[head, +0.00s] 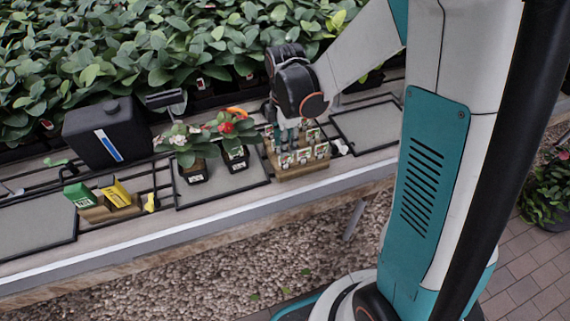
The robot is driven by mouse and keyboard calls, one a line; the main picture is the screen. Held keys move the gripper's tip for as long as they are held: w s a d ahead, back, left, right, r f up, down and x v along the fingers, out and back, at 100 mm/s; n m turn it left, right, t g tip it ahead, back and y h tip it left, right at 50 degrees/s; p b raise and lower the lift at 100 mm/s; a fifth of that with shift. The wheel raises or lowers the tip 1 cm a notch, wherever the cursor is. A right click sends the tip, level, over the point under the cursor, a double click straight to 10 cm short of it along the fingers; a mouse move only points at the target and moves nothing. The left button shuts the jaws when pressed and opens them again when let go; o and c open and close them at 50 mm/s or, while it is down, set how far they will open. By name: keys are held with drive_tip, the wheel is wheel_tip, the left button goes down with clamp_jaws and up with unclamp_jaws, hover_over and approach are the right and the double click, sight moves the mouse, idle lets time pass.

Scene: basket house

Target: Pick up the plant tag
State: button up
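No single plant tag stands out for certain. Small white picture cards (303,155) stand in rows in a wooden rack (303,172) on the bench and may be seed packets or tags. A small yellow piece (151,203) lies left of the potted plants and may be a tag. My arm reaches over the bench from the upper right. My gripper (289,132) points down at the back of the wooden rack, and its fingers are small and partly hidden among the cards. Whether it is open or holds anything cannot be told.
Two potted plants (194,172) stand on a grey tray left of the rack. A black canister (107,132) and a wooden holder (108,210) with green and yellow boxes stand farther left. Dense leafy plants (190,45) fill the back. A grey tray (368,127) at right is bare.

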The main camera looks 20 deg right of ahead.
sight(285, 161)
drive_tip(key=shift+f+b, duration=1.6)
drive_tip(key=shift+f, duration=1.65)
drive_tip(key=shift+r, duration=0.1)
drive_tip(key=shift+c, duration=0.5)
clamp_jaws()
